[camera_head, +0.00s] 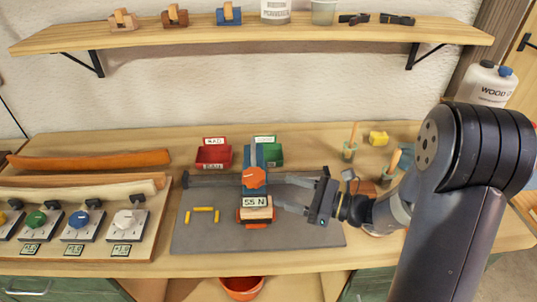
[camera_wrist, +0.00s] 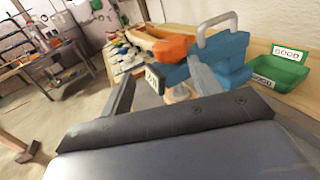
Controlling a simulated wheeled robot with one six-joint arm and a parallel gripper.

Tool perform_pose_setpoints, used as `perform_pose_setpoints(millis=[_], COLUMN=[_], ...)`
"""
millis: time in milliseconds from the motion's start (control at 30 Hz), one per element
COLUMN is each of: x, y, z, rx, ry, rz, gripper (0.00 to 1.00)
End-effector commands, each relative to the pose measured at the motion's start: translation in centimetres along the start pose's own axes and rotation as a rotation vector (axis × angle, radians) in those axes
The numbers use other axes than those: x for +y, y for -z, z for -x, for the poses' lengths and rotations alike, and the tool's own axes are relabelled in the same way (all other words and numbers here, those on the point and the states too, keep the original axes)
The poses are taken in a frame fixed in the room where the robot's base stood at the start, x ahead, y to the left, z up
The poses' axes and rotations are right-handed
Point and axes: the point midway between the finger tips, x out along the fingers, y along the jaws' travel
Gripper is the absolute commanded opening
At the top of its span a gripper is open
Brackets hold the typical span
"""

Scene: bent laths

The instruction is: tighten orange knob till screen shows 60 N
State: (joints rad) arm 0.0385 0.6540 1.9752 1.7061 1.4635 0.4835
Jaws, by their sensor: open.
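The orange knob (camera_head: 254,177) sits on the front of a blue clamp (camera_head: 249,187) on the grey mat. It also shows in the wrist view (camera_wrist: 172,48), just beyond my fingers. The small screen (camera_head: 256,202) below the knob reads 55 N. A wooden block with orange-red parts (camera_head: 256,215) is under the screen, partly hidden. My gripper (camera_head: 276,191) reaches in from the right with its fingers spread and nothing held. The fingertips are close to the right of the knob and screen; I cannot tell whether they touch.
Behind the clamp are a red bin (camera_head: 213,157) and a green bin (camera_head: 270,155). Yellow pieces (camera_head: 203,209) lie on the mat (camera_head: 190,240). At left is a board with coloured knobs (camera_head: 78,228) and bent laths (camera_head: 90,160). Cups with tools (camera_head: 349,150) stand at right.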

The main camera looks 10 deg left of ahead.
Motion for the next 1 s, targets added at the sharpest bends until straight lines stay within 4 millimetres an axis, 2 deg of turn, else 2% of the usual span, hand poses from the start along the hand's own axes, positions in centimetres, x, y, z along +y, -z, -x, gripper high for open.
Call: perform_pose_setpoints(millis=[100,267,700,833,1000], x=[-0.9,-0.9,-1.1,-1.1,-1.2], y=[-0.2,-0.3,-0.6,-0.6,-0.5], z=[-0.2,-1.5,-8.7,-10.1,-10.8], rx=[-0.027,-0.03,-0.027,-0.027,-0.027], ry=[0.028,0.028,0.026,0.027,0.03], rz=[-0.025,-0.027,-0.025,-0.025,-0.025], gripper=[0.59,0.59,0.59,0.59,0.59])
